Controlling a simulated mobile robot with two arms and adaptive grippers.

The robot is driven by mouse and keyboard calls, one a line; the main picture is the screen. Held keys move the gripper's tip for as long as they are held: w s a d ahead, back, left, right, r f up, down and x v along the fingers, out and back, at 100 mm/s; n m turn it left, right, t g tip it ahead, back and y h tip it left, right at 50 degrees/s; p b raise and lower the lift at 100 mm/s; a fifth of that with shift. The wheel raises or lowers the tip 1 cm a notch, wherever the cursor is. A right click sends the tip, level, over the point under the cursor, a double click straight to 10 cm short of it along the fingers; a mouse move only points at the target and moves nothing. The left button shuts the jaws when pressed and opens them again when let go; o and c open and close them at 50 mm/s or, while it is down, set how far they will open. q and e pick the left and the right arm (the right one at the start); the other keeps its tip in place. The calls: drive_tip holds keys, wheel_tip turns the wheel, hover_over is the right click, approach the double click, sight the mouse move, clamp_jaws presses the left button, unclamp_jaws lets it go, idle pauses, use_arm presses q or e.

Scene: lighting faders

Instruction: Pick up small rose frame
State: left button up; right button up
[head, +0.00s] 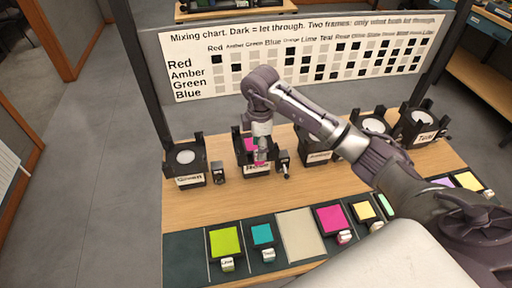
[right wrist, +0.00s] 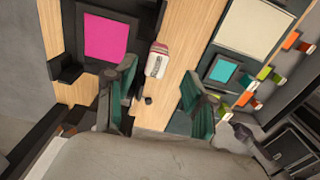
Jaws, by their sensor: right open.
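A pink (rose) frame (head: 249,144) sits in the black lamp stand second from left, partly hidden by my right gripper (head: 261,152). In the right wrist view the pink panel (right wrist: 105,38) lies in its dark holder, with a white and red handle block (right wrist: 157,60) beside it. My right gripper (right wrist: 161,92) is open; the block is just beyond the gap between its fingers and does not look held. A second pink frame (head: 330,218) lies in the front rack, right of an empty slot. The size labels are too small to read. My left gripper is out of view.
Lamp stands flank it: one at left (head: 187,162) and others at right, partly behind my right arm. The dark front rack holds lime (head: 224,241), teal (head: 262,233) and yellow (head: 363,210) frames around a bare beige slot (head: 299,234). A mixing chart (head: 300,60) stands behind.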

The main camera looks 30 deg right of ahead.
sight(256, 146)
drive_tip(key=f, duration=0.2)
drive_tip(key=f+p, duration=0.1)
drive_tip(key=f, duration=0.1)
drive_tip(key=shift+w+d, duration=0.15)
drive_tip(key=shift+w, duration=0.05)
clamp_jaws()
